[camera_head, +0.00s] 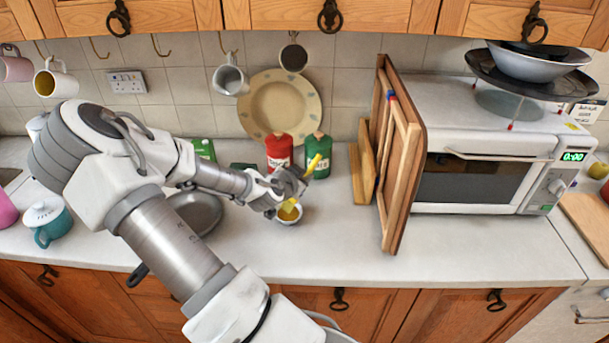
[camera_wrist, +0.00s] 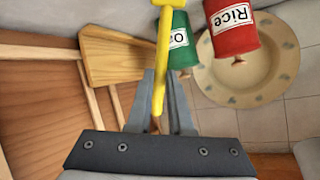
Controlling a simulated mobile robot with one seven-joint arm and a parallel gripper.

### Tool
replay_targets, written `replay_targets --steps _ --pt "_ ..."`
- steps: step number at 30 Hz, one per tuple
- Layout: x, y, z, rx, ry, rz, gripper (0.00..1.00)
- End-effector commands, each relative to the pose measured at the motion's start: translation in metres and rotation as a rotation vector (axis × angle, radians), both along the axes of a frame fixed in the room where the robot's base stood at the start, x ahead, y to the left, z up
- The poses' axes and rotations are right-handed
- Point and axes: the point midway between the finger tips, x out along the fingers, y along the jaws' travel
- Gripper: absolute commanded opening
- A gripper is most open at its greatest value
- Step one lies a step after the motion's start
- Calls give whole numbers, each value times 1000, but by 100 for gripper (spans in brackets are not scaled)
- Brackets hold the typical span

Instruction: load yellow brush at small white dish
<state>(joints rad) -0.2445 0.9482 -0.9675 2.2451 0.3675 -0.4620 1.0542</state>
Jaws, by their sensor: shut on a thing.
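I cannot tell whether the brush touches the contents. In the wrist view the yellow brush (camera_wrist: 163,50) runs down between the two grey fingers of my gripper (camera_wrist: 163,98), which are shut on it. The small white dish does not show in the wrist view.
Red (camera_head: 279,152) and green (camera_head: 316,150) canisters stand just behind the dish. Wooden boards (camera_head: 396,155) stand to the right, beside a white microwave (camera_head: 480,160). A dark pan (camera_head: 198,212) lies to the left. The counter front of the boards is clear.

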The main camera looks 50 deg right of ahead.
Motion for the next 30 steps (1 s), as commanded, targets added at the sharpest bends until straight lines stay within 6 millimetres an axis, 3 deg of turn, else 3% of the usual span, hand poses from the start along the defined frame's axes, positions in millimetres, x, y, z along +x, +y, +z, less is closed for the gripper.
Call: replay_targets --steps 30 --pt "0 0 -10 0 0 0 0"
